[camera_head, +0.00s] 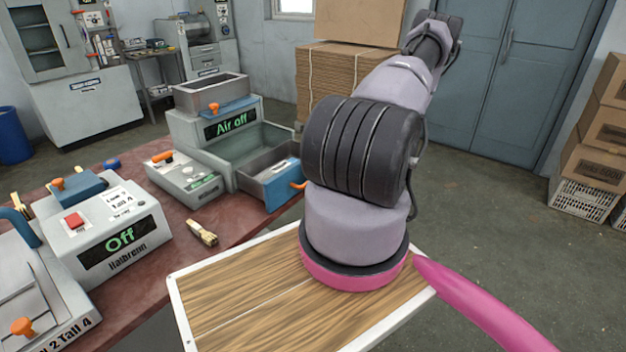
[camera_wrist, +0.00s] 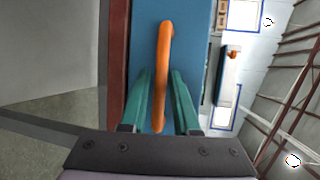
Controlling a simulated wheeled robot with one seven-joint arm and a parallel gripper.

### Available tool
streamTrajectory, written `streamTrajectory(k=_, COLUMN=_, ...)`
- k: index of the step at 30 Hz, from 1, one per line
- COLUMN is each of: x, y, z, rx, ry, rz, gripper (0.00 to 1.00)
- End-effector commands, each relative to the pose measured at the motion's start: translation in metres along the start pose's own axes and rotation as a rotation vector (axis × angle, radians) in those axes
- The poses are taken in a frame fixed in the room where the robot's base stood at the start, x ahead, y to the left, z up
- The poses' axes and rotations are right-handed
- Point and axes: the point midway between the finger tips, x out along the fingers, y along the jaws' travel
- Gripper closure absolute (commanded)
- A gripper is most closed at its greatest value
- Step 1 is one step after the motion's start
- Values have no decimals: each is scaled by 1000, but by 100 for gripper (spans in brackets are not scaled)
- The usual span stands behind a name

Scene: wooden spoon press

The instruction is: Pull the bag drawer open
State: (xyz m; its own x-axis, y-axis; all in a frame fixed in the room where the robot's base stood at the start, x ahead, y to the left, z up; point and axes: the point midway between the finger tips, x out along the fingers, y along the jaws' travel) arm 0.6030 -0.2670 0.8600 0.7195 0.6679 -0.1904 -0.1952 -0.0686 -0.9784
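The drawer has a blue front (camera_head: 285,187) with an orange handle (camera_head: 298,186), on the right of the grey "Air off" machine (camera_head: 190,131). Its open top and grey inside show in the head view, so it stands at least partly out. In the wrist view the orange handle (camera_wrist: 164,50) runs upright across the blue front (camera_wrist: 143,45). In the head view my arm hides the gripper.
The red table (camera_head: 215,222) also bears an "Off" control box (camera_head: 120,250) and a small brush (camera_head: 202,232). A wood-topped board (camera_head: 225,305) with a white rim lies below my arm. Cardboard boxes (camera_head: 600,130) stand at right. The grey floor right of the table is clear.

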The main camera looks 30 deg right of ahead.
Motion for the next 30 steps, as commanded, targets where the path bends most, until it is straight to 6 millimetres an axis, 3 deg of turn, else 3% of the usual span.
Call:
streamTrajectory(k=5, x=-8, y=0, z=-1, rx=0, ry=2, rz=0, gripper=70)
streamTrajectory(k=15, x=-74, y=0, z=-1, rx=-1, ry=5, rz=1, gripper=70)
streamTrajectory(k=21, x=-101, y=0, z=-1, rx=-1, ry=3, rz=0, gripper=70)
streamTrajectory(k=30, x=-109, y=0, z=0, rx=0, ry=0, rz=0, gripper=70)
